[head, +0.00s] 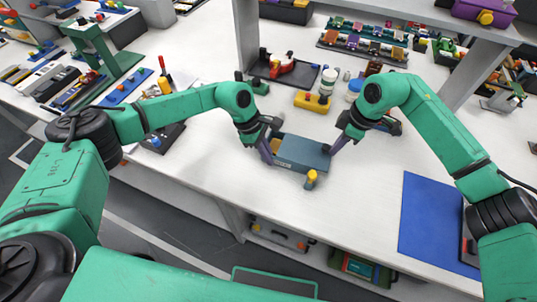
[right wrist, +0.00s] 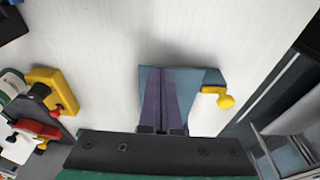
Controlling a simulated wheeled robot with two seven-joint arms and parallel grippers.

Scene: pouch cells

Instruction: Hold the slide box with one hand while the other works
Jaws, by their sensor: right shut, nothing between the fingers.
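The slide box (head: 303,155) is a blue-grey flat box on the white table, in the middle of the head view. My left gripper (head: 268,152) is at the box's left end, with its fingers reaching down beside it. Whether they grip the box is not clear. My right gripper (head: 332,149) is at the box's right end. In the right wrist view its purple fingers (right wrist: 164,98) are together with nothing between them, and the blue-grey box (right wrist: 212,77) shows behind them. Whether they touch the box is not clear.
A small yellow-topped piece (head: 311,178) stands close in front of the box; its yellow knob shows in the right wrist view (right wrist: 225,101). A yellow block (head: 312,101), a black tray (head: 284,72) and bottles lie behind. A blue mat (head: 432,222) lies at right. The table between is clear.

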